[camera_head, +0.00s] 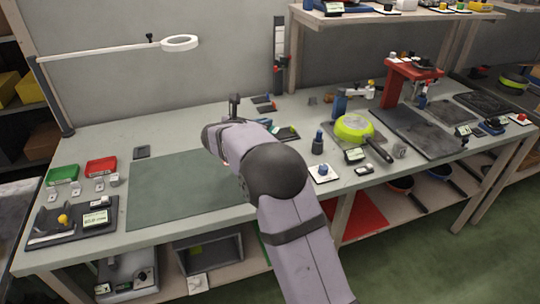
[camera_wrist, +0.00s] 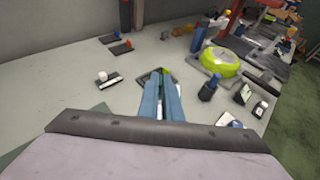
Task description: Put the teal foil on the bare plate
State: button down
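I cannot pick out a teal foil for certain in either view. I also cannot tell which item is the bare plate; a large dark flat plate (camera_head: 418,132) lies at the right of the bench. My gripper (camera_wrist: 160,74) shows in the wrist view as two blue fingers with a narrow gap between them, above the bench. A small dark and green item (camera_head: 285,132) lies near the fingertips; the fingers partly cover it in the wrist view. Whether anything is between the tips is unclear.
A lime-green pan (camera_head: 354,128) and a dark blue-topped bottle (camera_head: 318,144) stand right of my arm. A red press (camera_head: 405,82) stands behind. A green mat (camera_head: 170,188), a green tray (camera_head: 62,174) and a red tray (camera_head: 101,166) lie left. The mat is clear.

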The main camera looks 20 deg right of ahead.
jog(key=shift+w+a+f, duration=0.1)
jog(key=shift+a+f, duration=0.05)
jog(key=shift+f, duration=2.45)
jog(key=shift+w+a+f, duration=0.1)
jog(key=shift+f, duration=2.45)
jog(key=shift+f, duration=0.15)
jog(key=c, duration=1.9)
grip_release()
jog(key=shift+c, duration=0.2)
